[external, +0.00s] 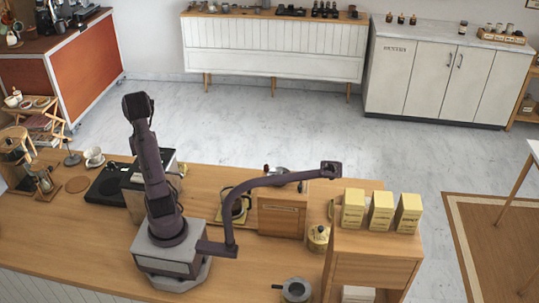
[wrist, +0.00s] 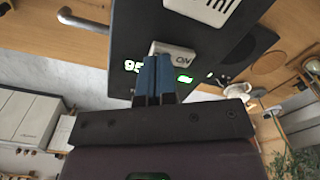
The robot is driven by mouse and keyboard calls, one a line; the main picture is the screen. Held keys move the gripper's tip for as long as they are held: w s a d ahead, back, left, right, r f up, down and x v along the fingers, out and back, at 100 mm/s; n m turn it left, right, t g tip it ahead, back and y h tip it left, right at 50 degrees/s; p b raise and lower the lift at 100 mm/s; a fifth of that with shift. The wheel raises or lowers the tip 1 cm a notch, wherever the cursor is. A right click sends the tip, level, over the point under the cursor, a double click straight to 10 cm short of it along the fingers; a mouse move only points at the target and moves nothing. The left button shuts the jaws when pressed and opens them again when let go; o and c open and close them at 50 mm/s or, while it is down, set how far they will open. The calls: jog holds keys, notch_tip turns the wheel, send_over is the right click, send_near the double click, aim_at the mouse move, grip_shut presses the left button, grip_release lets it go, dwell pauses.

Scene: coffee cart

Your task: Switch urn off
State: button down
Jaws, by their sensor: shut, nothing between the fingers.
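The wrist view shows the urn's dark front panel (wrist: 215,75) with green lit marks on it. A light grey switch piece (wrist: 178,50) marked "ON" sticks out from the panel. My gripper (wrist: 157,60) has its blue fingers shut and empty, with the tips right at the lower left edge of that piece. I cannot tell whether they touch it. In the external view a dark-topped silver box (external: 133,196), which looks like the urn, stands on the counter behind my arm and is partly hidden. My gripper is hidden there.
On the wooden counter (external: 60,235), cups, a black tray (external: 107,184) and glass brewers stand at the left.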

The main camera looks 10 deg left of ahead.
jog(key=shift+f, duration=0.7)
jog(key=shift+r, duration=3.55)
jog(key=shift+f, duration=0.15)
jog(key=s+d+r+m+t, duration=0.2)
jog(key=d+r+m, duration=0.1)
jog(key=d, duration=0.5)
jog(key=s+d+r+m+t, duration=0.3)
jog(key=d, duration=0.4)
jog(key=shift+d+t, duration=0.3)
jog(key=shift+d, duration=0.05)
